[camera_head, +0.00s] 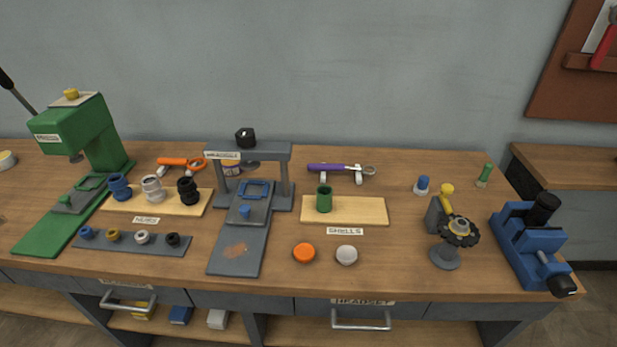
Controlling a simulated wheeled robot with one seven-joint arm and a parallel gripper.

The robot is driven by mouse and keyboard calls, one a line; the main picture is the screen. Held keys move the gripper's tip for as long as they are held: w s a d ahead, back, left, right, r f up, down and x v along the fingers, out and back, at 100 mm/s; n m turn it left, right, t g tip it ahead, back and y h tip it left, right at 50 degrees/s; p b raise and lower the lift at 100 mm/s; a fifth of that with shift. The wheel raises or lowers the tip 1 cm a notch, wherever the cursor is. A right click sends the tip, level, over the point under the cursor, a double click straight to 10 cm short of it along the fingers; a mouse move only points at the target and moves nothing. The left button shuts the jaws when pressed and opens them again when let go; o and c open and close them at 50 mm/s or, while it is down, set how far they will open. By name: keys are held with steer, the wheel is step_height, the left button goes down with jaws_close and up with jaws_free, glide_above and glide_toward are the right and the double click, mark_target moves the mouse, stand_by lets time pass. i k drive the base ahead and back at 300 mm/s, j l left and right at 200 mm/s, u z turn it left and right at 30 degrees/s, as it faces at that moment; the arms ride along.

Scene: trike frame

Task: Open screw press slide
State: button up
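The screw press (285,177) stands mid-left on the workbench, a grey gate frame with a black screw head (245,138) on its crossbar and a small label. Its long grey base plate (237,256) runs toward the front edge, with a rusty orange patch on it. The grey slide (262,216) sits on that base, its back part between the press posts. It carries a blue square frame (251,189) and a blue knob (244,211). The slide's far end is partly hidden by the frame. My gripper is not in view.
A green press (75,130) with a similar slide stands left. A wooden board (115,204) with cups and a grey strip of small rings lie between them. Right are a board with a green cup (324,199), orange and white discs, a gear stand and a blue vise (525,245).

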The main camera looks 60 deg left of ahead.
mark_target(251, 203)
steer(key=k+u, duration=0.1)
steer(key=u, duration=2.15)
steer(key=i+l+u, duration=0.1)
steer(key=i, duration=0.55)
